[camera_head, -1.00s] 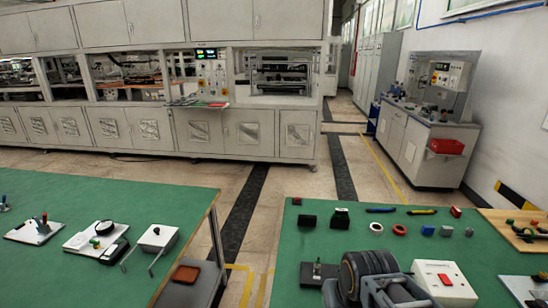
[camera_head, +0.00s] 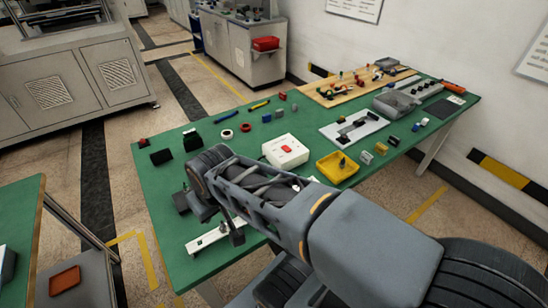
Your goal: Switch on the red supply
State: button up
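A white box with a red panel on top (camera_head: 286,151), which looks like the red supply, stands on the green table (camera_head: 160,222) just beyond my arm. A small pale mark shows on the red panel, but the switch position is too small to tell. My arm crosses the table's near side in front of the box.
A yellow tray (camera_head: 337,167) sits right of the box, with a white plate (camera_head: 352,129) behind it. Red and white rings lie to its left. A white strip (camera_head: 213,238) lies near the front edge. A wooden board (camera_head: 350,88) is at the back.

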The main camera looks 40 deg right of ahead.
aim_at(285, 148)
jog(key=z, duration=1.25)
jog(key=k, duration=0.55)
jog(key=z, duration=1.05)
jog(key=i, duration=0.85)
jog(key=u, duration=1.35)
